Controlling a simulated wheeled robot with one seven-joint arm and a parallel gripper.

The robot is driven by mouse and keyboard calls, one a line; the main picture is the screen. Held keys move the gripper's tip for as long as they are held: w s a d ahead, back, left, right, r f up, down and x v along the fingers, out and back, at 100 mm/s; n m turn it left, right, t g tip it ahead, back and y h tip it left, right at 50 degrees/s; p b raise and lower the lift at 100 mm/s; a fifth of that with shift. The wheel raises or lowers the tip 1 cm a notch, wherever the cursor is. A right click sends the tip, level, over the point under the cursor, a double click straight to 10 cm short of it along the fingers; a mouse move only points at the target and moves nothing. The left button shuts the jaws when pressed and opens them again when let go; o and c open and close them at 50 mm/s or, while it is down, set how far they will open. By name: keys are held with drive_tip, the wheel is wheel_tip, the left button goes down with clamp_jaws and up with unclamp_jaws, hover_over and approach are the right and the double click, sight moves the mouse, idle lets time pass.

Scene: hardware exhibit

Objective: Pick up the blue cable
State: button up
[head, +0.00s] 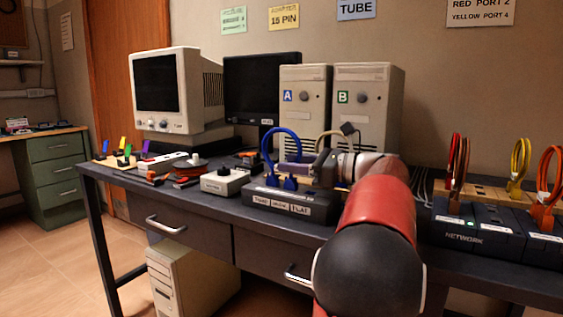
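The blue cable (268,143) stands up as a loop over a dark labelled box (290,203) on the desk, left of my arm. Its lower ends are at blue plugs on top of that box. My gripper (297,170) is at the right side of the blue loop and points left. It looks very close to the loop, but I cannot tell whether it touches it. The fingertips are small and partly hidden, so their opening is unclear. My red arm hides part of the desk behind and right of the gripper.
A beige cable loop (326,135) rises just behind my gripper. Two beige computer towers, A (303,108) and B (367,105), stand behind. A white box with a knob (225,181) sits left.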

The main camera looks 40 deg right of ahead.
drive_tip(key=shift+w, duration=0.1)
drive_tip(key=shift+c, duration=0.4)
clamp_jaws()
drive_tip(key=shift+r, duration=0.15)
